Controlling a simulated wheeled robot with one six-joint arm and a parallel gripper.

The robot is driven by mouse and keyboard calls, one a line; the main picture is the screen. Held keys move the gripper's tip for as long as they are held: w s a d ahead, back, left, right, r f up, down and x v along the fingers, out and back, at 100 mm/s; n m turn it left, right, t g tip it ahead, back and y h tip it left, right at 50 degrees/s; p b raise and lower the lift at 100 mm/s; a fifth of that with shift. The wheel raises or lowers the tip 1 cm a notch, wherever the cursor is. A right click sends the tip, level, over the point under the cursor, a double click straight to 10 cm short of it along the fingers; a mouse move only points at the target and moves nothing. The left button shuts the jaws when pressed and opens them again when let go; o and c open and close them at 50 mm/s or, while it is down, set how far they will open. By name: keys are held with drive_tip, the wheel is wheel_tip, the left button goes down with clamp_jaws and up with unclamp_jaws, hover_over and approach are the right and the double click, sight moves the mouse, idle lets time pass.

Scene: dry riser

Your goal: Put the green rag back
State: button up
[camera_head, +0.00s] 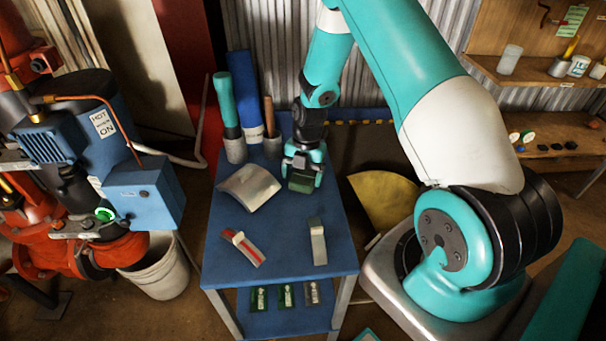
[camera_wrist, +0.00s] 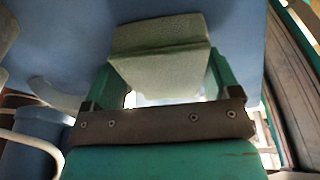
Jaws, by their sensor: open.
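The green rag (camera_head: 301,185) is a small folded, block-like piece at the back right of the blue table (camera_head: 285,268). My gripper (camera_head: 303,170) points down right above it. In the wrist view the rag (camera_wrist: 160,42) shows as a pale green folded block between and beyond the finger ends of my open gripper (camera_wrist: 163,76). Its upper part is hidden by my gripper in the head view. I cannot tell whether the fingers touch it.
A curved pale sheet (camera_head: 250,187) lies just left of the rag. A red-striped piece (camera_head: 241,247) and a grey piece (camera_head: 318,242) lie nearer the front. Upright rolls (camera_head: 242,90) stand at the back left. Red and blue machinery (camera_head: 60,190) is left; shelves (camera_head: 540,72) are right.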

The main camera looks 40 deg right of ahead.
drive_tip(key=shift+s+d+f, duration=0.2)
drive_tip(key=shift+s+f, duration=0.35)
drive_tip(key=shift+f, duration=0.25)
wheel_tip(320, 180, up, 19)
drive_tip(key=w+d+b, duration=0.2)
drive_tip(key=w+d, duration=0.1)
drive_tip(key=s+a+r+m+t, duration=0.1)
drive_tip(key=s+a+r+m, duration=0.3)
drive_tip(key=a, duration=0.3)
drive_tip(key=s+a+r+m, duration=0.3)
drive_tip(key=a, duration=0.4)
drive_tip(key=s+a+r+m+y, duration=0.1)
drive_tip(key=s+a+m, duration=0.4)
drive_tip(key=s, duration=0.3)
drive_tip(key=s+a+r+m+y, duration=0.1)
drive_tip(key=s+a+r+m, duration=0.1)
drive_tip(key=s+a+m, duration=0.3)
drive_tip(key=s+a, duration=0.1)
drive_tip(key=s, duration=0.2)
drive_tip(key=shift+s+r, duration=0.25)
drive_tip(key=shift+s, duration=0.05)
drive_tip(key=shift+a, duration=0.1)
